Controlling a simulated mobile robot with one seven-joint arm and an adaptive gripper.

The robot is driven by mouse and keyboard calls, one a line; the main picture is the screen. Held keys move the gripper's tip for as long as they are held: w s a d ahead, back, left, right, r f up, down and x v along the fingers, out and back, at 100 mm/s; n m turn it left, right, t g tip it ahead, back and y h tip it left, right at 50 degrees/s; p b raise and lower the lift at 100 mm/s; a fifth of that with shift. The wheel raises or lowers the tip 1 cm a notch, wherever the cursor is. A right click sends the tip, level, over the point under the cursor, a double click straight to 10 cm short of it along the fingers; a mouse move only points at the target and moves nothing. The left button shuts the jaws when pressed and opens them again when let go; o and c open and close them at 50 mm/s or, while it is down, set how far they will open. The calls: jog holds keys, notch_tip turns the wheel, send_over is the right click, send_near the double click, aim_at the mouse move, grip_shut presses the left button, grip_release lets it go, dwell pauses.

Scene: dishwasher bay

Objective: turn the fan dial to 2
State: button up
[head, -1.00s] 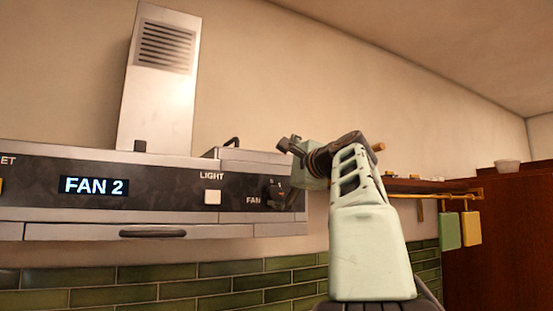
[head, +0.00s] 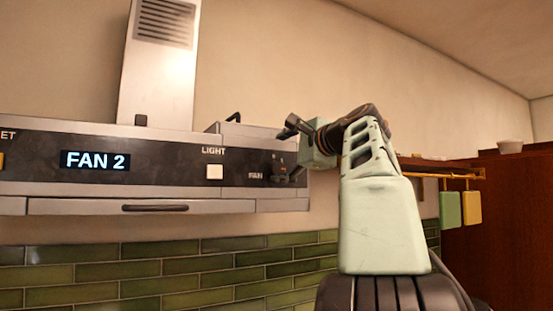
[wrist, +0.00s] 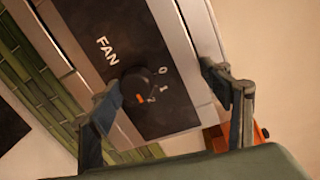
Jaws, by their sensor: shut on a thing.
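The hood's display (head: 95,160) reads "FAN 2". The dark round fan dial (wrist: 146,82) sits on the black panel, with 0, 1 and 2 printed beside it; its orange mark lies near the 2.
The white light button (head: 214,172) is left of the dial. The hood's drawer handle (head: 155,208) is below. Green tiles (head: 180,270) cover the wall underneath. A rail with green and yellow hanging boards (head: 450,208) is at the right, beside a dark wood cabinet (head: 515,230).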

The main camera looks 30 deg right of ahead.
jog(key=s+r, duration=0.2)
jog(key=shift+s+a+r+t, duration=0.1)
jog(key=shift+s+r+t, duration=0.1)
jog(key=shift+s+t, duration=0.15)
jog(key=shift+c, duration=0.4)
jog(key=s, duration=0.3)
jog(key=shift+s+a+r+b, duration=0.1)
jog(key=shift+s+r+b, duration=0.2)
jog(key=shift+s+b, duration=0.1)
jog(key=shift+c, duration=0.3)
jog(key=shift+s+a+f+b, duration=0.1)
jog(key=shift+s+f+b, duration=0.15)
jog(key=shift+s, duration=0.65)
jog(key=shift+s+a+f+b, duration=0.1)
jog(key=shift+s+f+b, duration=0.15)
jog(key=shift+s, duration=0.65)
jog(key=shift+s+a+f+b, duration=0.15)
jog(key=shift+s+b, duration=0.1)
jog(key=shift+s, duration=0.65)
jog(key=shift+w+f, duration=0.1)
